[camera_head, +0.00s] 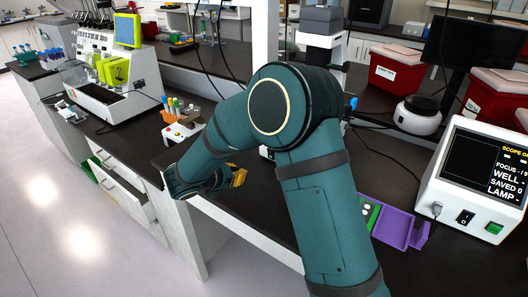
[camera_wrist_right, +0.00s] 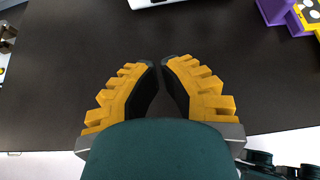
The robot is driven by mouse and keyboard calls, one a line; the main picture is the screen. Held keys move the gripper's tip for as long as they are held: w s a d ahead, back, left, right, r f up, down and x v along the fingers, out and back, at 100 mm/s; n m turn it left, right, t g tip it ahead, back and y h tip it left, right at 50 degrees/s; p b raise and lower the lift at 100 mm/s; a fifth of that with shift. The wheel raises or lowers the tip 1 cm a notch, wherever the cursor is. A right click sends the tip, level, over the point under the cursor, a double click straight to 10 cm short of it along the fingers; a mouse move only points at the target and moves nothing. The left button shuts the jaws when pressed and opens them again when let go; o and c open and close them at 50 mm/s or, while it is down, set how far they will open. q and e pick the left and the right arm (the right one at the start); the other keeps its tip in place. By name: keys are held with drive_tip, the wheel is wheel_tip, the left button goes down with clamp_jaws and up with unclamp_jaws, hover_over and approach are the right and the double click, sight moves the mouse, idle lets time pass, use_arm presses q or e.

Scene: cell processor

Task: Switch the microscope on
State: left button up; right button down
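The microscope's white control box (camera_head: 440,193) stands on the dark counter at the right. Its lit screen (camera_head: 487,167) shows a yellow top line starting "SCOPE", cut off by the picture edge, with FOCUS, WELL, SAVED and LAMP below. My right gripper (camera_head: 239,176) is far left of the box, over the counter's front edge. In the wrist view its yellow fingers (camera_wrist_right: 160,66) are empty, with a narrow gap between the tips. My left gripper is not in view.
A purple tray (camera_head: 393,228) lies between my right arm and the box; it also shows in the wrist view (camera_wrist_right: 283,13). A white round device (camera_head: 417,117), red bins (camera_head: 396,72) and a dark monitor (camera_head: 475,45) stand behind. Open counter lies in front of the box.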

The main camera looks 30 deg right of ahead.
drive_tip(key=shift+w+d+r, duration=0.45)
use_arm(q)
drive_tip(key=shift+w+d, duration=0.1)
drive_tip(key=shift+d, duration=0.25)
use_arm(e)
drive_tip(key=shift+a, duration=0.1)
drive_tip(key=b+x, duration=0.1)
drive_tip(key=x, duration=0.8)
drive_tip(key=shift+b, duration=0.3)
drive_tip(key=d, duration=0.1)
drive_tip(key=w+d, duration=0.1)
drive_tip(key=d, duration=0.1)
drive_tip(key=shift+w+d+r, duration=0.2)
drive_tip(key=shift+d+r, duration=0.05)
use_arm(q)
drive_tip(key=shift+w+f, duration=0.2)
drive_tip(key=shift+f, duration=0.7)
use_arm(e)
drive_tip(key=shift+w+d+r, duration=0.2)
drive_tip(key=shift+w+d, duration=0.05)
drive_tip(key=shift+d, duration=0.25)
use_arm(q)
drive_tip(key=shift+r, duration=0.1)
